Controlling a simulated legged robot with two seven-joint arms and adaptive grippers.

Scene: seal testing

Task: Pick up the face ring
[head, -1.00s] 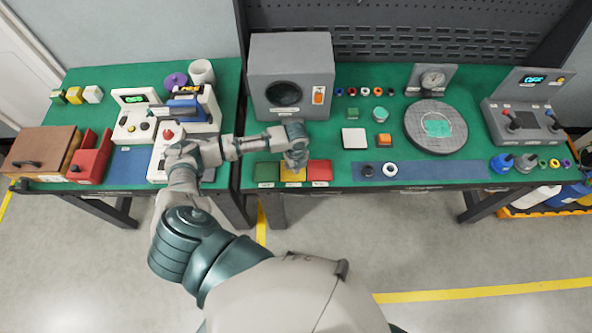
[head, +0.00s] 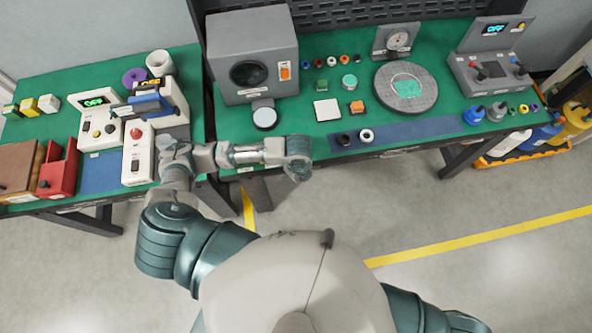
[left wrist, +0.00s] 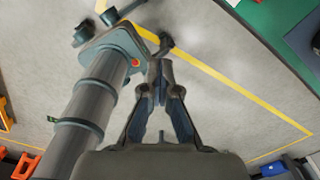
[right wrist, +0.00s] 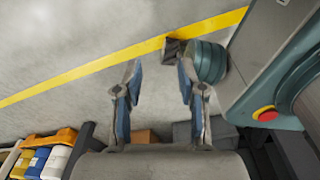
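Two small rings stand side by side on the blue strip in the head view: a black ring (head: 344,139) and a white ring (head: 366,135). I cannot tell which is the face ring. My left gripper (head: 298,172) is near the table's front edge, left of both rings and apart from them. In the left wrist view its fingers (left wrist: 159,80) are together with nothing visible between them. My right gripper (right wrist: 160,68) is open and empty over the floor in the right wrist view; the head view does not show it.
The blue strip (head: 425,127) runs along the table's front. A grey box (head: 252,55) stands at the back left. My left arm covers part of the front edge.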

